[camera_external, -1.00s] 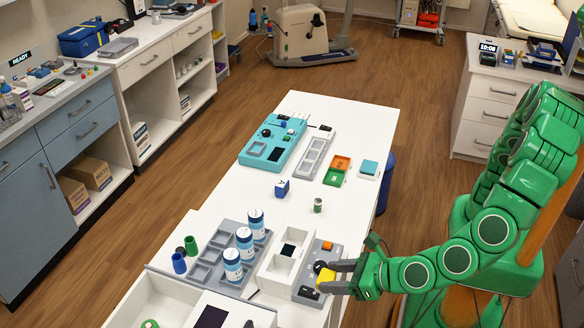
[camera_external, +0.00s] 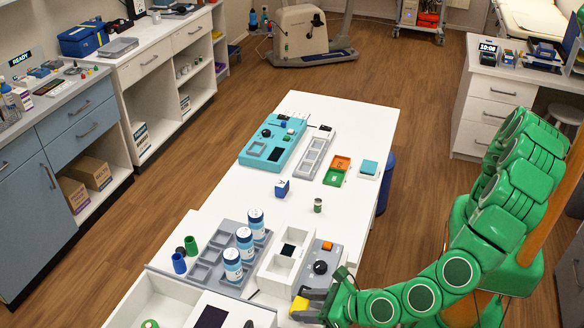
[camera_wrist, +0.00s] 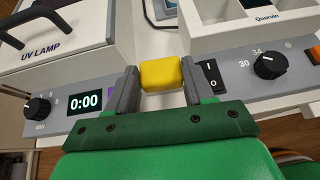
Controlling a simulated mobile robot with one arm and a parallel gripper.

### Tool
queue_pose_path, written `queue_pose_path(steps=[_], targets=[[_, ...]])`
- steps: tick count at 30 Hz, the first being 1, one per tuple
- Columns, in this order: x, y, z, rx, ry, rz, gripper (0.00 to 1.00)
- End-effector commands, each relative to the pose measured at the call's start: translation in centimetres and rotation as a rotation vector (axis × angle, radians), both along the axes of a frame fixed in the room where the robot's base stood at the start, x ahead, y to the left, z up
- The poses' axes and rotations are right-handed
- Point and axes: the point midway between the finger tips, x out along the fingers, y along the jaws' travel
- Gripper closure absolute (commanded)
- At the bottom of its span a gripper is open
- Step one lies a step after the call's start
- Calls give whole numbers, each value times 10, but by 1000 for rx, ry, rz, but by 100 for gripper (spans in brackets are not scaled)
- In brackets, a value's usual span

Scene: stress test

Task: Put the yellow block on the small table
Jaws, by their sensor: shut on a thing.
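The yellow block (camera_wrist: 161,76) sits between the two grey fingers of my gripper (camera_wrist: 158,88) in the wrist view. The fingers press on its left and right sides. In the external view my gripper (camera_external: 309,301) is at the near right edge of the long white table, with part of the yellow block (camera_external: 299,304) showing at its left. The block is beside a grey control panel with a black knob (camera_external: 320,267). I cannot tell which piece of furniture is the small table.
A UV lamp box (camera_wrist: 62,42) with a 0:00 display and a dial device (camera_wrist: 225,75) with a rocker switch flank my fingers. Blue-and-white bottles (camera_external: 245,243) stand in a grey tray at left. The middle of the long white table (camera_external: 255,205) has free room.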

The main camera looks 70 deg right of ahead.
Motion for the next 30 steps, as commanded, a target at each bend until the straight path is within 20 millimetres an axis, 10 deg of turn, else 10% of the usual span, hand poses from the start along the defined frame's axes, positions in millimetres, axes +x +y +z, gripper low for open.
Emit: queue_pose_path(steps=[19,20,22,30], targets=[[1,1,-34,0,0,0,77],[1,1,-35,-1,0,0,46],[1,1,-34,0,0,0,36],[1,1,-34,0,0,1,36]])
